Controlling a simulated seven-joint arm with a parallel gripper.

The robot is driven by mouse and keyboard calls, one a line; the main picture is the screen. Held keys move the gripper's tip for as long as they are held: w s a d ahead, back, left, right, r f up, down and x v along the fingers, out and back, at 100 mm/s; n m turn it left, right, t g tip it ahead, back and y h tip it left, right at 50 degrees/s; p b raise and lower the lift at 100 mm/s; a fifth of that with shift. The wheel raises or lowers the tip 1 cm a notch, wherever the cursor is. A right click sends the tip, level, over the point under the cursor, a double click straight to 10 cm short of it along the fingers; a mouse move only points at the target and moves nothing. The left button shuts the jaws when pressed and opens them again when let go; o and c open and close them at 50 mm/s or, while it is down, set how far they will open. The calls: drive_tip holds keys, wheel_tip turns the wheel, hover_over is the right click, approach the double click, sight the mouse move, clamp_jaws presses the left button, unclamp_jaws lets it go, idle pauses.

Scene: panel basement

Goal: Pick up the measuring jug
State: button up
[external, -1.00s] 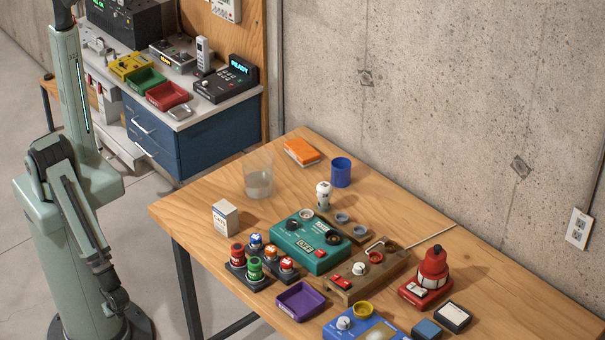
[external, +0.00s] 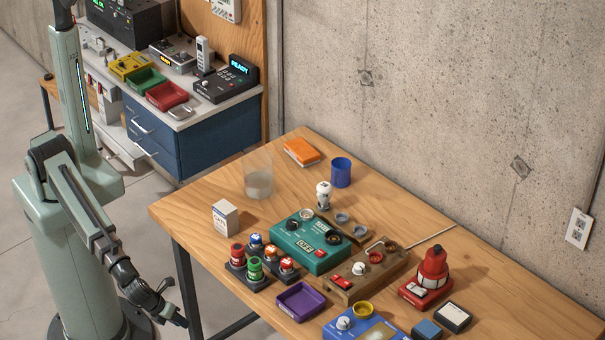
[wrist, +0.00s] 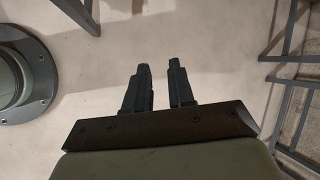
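The measuring jug (external: 258,176) is a clear, see-through vessel with a pale lower part. It stands upright near the left back of the wooden table. My gripper (external: 182,321) hangs low beside the table's left side, below the tabletop and well away from the jug. In the wrist view my gripper (wrist: 162,72) shows two dark fingers with a gap between them and nothing held. The jug is not in the wrist view; floor and table legs show there.
A white box (external: 225,218) stands in front of the jug. A blue cup (external: 341,172) and an orange block (external: 301,151) lie to its right. A teal device (external: 312,243) and several coloured pots are nearer the front. The wooden table's (external: 185,207) left corner is clear.

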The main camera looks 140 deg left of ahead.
drive_tip(key=w+a+r+m+t+y, duration=0.1)
drive_tip(key=w+r+m+t, duration=0.15)
drive_tip(key=w+r, duration=0.55)
drive_tip(key=w+a+r+m+t+y, duration=0.15)
drive_tip(key=w+r+m, duration=0.25)
drive_tip(key=r, duration=0.7)
wheel_tip(320, 180, up, 20)
drive_tip(key=n+g+y, duration=0.2)
drive_tip(key=g+y, duration=0.3)
drive_tip(key=g, duration=0.1)
hover_over(273, 197)
drive_tip(key=d, duration=1.2)
drive_tip(key=x, duration=1.3)
drive_tip(key=shift+s+a, duration=0.15)
drive_tip(key=shift+s, duration=0.05)
drive_tip(key=shift+c, duration=0.3)
clamp_jaws()
